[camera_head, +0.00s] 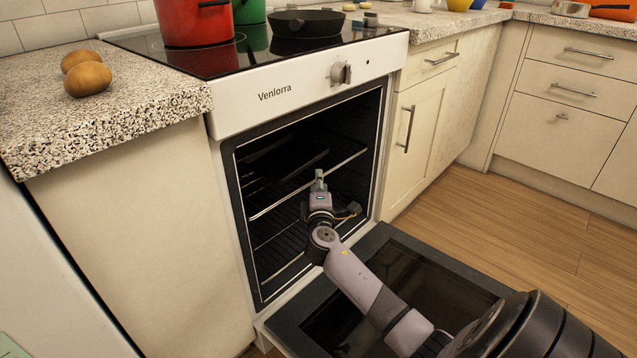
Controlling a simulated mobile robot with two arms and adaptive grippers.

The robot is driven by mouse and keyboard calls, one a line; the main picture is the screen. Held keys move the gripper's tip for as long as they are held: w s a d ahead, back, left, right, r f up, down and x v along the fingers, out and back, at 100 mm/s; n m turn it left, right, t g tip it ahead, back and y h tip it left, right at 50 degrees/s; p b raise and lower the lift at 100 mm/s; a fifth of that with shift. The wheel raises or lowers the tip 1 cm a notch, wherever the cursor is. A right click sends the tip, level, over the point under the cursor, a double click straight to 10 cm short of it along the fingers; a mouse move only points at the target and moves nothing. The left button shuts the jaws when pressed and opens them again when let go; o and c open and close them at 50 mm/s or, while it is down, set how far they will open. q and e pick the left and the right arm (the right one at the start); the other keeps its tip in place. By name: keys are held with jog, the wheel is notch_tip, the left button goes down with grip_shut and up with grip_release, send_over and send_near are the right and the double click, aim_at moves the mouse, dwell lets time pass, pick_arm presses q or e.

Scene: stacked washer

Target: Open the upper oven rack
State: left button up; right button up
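The white oven (270,98) stands with its door (410,285) folded down and open. The upper oven rack (345,163) is inside the cavity, its pale front bar running across near the opening. A dark flat tray or pan (292,158) appears to lie on it. My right gripper (319,178), on the arm from the lower right, is at the oven opening, in front of the upper rack's front bar. Its fingers are small and seen from behind, so contact with the bar and finger opening cannot be made out. My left gripper is out of view.
A lower rack (283,250) sits below in the cavity. The open door lies under my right arm. A red pot (195,22) and a black pan (307,22) stand on the cooktop. Cabinets (415,125) flank the oven; the wooden floor (500,230) at right is clear.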

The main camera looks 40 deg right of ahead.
jog(key=shift+x, duration=1.35)
jog(key=shift+c, duration=0.2)
grip_shut()
